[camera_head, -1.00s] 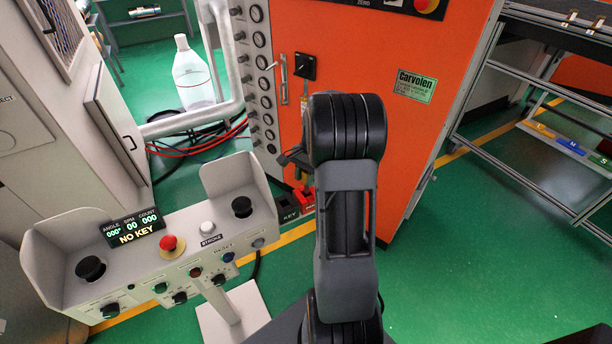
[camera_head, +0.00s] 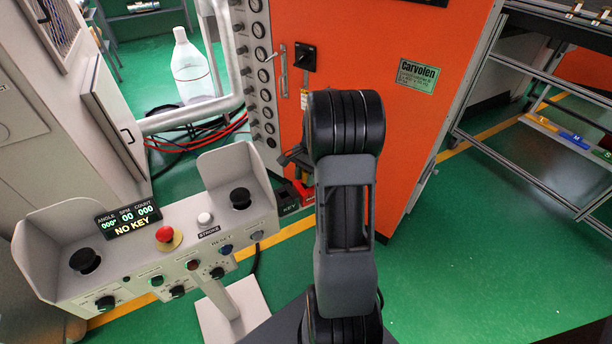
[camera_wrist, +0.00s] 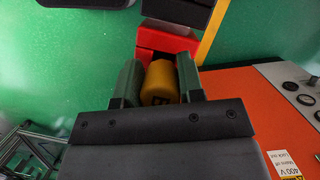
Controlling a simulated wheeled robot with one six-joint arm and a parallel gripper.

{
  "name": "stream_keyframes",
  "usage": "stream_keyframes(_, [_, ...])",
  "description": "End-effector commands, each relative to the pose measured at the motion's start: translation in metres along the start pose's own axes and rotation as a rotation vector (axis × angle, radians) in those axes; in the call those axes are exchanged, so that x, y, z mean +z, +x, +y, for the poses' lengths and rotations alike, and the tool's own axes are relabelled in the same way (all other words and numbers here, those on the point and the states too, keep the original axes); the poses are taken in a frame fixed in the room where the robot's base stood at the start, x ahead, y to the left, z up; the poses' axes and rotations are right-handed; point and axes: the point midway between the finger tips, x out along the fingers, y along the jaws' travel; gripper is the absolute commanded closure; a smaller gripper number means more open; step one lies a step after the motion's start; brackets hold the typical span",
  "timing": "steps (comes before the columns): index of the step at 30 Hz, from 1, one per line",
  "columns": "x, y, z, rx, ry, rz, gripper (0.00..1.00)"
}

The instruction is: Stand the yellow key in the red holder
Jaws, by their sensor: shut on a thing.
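The yellow key (camera_wrist: 159,84) is between the two green finger pads of my gripper (camera_wrist: 160,88) in the wrist view. My gripper is shut on it. The red holder (camera_wrist: 167,38) is just beyond the key in the wrist view, with a dark part beside it. In the head view the red holder (camera_head: 307,192) shows small beside my arm, near a dark block marked KEY. My gripper (camera_head: 298,163) is partly hidden behind my arm there, just above the holder. I cannot tell whether the key touches the holder.
A grey control console (camera_head: 150,245) stands at the left, with its display (camera_head: 128,219) reading NO KEY. An orange cabinet (camera_head: 420,120) stands behind my arm. Green floor (camera_head: 480,250) is free at the right.

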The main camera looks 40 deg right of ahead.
Motion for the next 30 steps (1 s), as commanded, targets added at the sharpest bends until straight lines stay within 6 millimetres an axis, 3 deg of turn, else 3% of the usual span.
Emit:
stream_keyframes(9, [0.0, 0.0, 0.0, 0.0, 0.0, 0.0, 0.36])
stream_keyframes(19, [0.0, -0.005, 0.0, -0.001, 0.0, 0.001, 0.35])
stream_keyframes(23, [0.0, -0.022, 0.0, -0.003, 0.0, 0.004, 0.35])
stream_keyframes(30, [-0.001, -0.072, 0.0, -0.003, 0.001, 0.004, 0.35])
